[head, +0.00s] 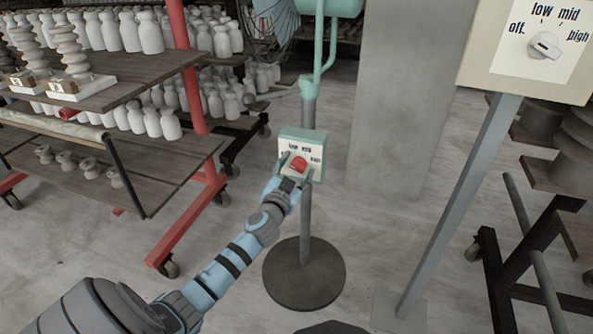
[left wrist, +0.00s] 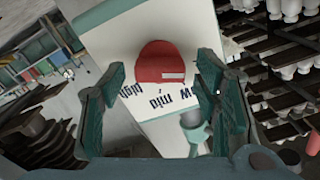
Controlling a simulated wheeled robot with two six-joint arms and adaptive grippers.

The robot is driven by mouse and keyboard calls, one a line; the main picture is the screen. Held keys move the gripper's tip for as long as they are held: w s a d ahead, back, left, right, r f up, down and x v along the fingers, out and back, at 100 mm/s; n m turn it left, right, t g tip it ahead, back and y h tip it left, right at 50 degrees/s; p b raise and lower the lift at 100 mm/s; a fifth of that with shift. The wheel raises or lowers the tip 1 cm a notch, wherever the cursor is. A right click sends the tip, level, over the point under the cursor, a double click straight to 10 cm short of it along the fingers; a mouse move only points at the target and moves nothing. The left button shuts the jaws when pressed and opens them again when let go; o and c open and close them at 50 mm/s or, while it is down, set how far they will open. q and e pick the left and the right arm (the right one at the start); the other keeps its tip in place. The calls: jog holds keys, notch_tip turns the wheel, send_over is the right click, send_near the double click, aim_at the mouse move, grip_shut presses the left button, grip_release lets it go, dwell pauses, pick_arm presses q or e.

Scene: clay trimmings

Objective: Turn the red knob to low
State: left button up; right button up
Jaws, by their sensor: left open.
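The red knob (head: 298,163) sits on the white face of a small green control box (head: 304,134) on a stand. The labels low, mid and high show on the face; off is hidden in the head view. My left gripper (head: 295,171) is at the box, its open fingers on either side of the knob. In the left wrist view the red knob (left wrist: 160,62) lies between the spread fingers, with gaps on both sides. A white mark shows on its lower right; which label it points to I cannot tell. My right gripper is not in view.
The box's pole stands on a round dark base (head: 304,274). A second panel with a white knob (head: 544,46) is at the upper right on a grey post (head: 459,205). A red-framed rack (head: 185,95) with pale bottles stands left. A grey pillar (head: 405,100) is behind.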

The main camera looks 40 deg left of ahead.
pick_arm(q)
jog(key=c, duration=1.1)
jog(key=shift+c, duration=0.2)
